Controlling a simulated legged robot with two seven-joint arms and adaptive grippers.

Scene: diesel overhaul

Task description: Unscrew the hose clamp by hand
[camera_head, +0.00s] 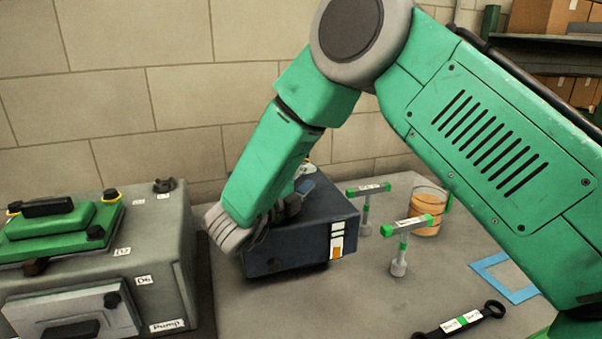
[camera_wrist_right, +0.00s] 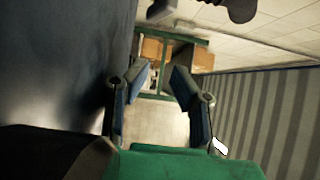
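My right arm comes in from the right in the head view and reaches down to the dark blue box (camera_head: 300,235). My right gripper (camera_head: 272,218) is at the box's left end, partly hidden by the green wrist. A light grey ribbed piece (camera_head: 226,230), perhaps a hose end, shows beside it. I cannot make out the hose clamp. In the right wrist view my right gripper (camera_wrist_right: 160,78) has its two fingers apart, with nothing visible between them. A dark blue surface (camera_wrist_right: 70,60) fills the left of that view. My left gripper is not in view.
The grey pump block (camera_head: 150,235) with green-topped cover stands at left. Two green T-handled tools (camera_head: 366,210) (camera_head: 405,240), an orange-filled jug (camera_head: 426,212), a blue square frame (camera_head: 508,277) and a black wrench (camera_head: 460,322) lie or stand right. The bench front middle is clear.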

